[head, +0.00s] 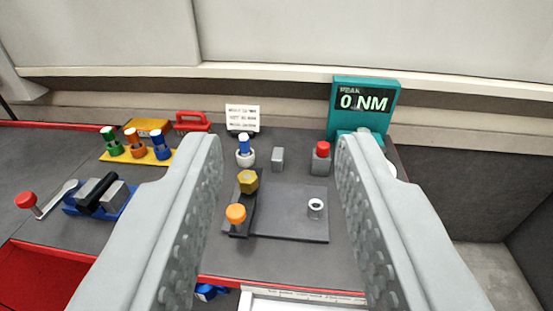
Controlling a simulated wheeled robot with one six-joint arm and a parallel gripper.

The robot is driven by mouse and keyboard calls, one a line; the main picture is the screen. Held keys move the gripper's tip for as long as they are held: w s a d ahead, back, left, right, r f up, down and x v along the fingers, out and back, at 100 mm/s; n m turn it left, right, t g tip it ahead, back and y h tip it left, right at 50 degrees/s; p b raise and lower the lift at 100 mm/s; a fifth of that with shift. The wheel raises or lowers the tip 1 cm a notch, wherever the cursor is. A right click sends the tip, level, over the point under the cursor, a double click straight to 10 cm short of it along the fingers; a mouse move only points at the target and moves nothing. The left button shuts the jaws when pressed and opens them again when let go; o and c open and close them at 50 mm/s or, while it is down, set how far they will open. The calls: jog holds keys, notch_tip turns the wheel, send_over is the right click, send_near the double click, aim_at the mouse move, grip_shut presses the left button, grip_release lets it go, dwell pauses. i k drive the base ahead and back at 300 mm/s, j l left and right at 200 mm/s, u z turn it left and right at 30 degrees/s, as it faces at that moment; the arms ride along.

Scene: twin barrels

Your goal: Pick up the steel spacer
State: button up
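My gripper (279,148) is open and empty, with its two ribbed grey fingers wide apart on either side of the picture's middle. A short, shiny steel ring (316,210) with a dark hole, which looks like the steel spacer, stands on the right part of a dark grey plate (285,228) on the bench. It appears between the fingers, nearer the right one, with nothing touching it. A plain grey block (277,158) stands behind the plate; I cannot tell its material.
On the plate's left are a brass hex piece (248,184) and an orange-capped part (236,215). A yellow rack (137,155) is at left.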

aim_at(278, 157)
jog(key=i+l, duration=0.2)
jog(key=i+l+u, duration=0.1)
jog(key=l, duration=0.3)
jog(key=i+l, duration=0.3)
jog(key=l+u, duration=0.05)
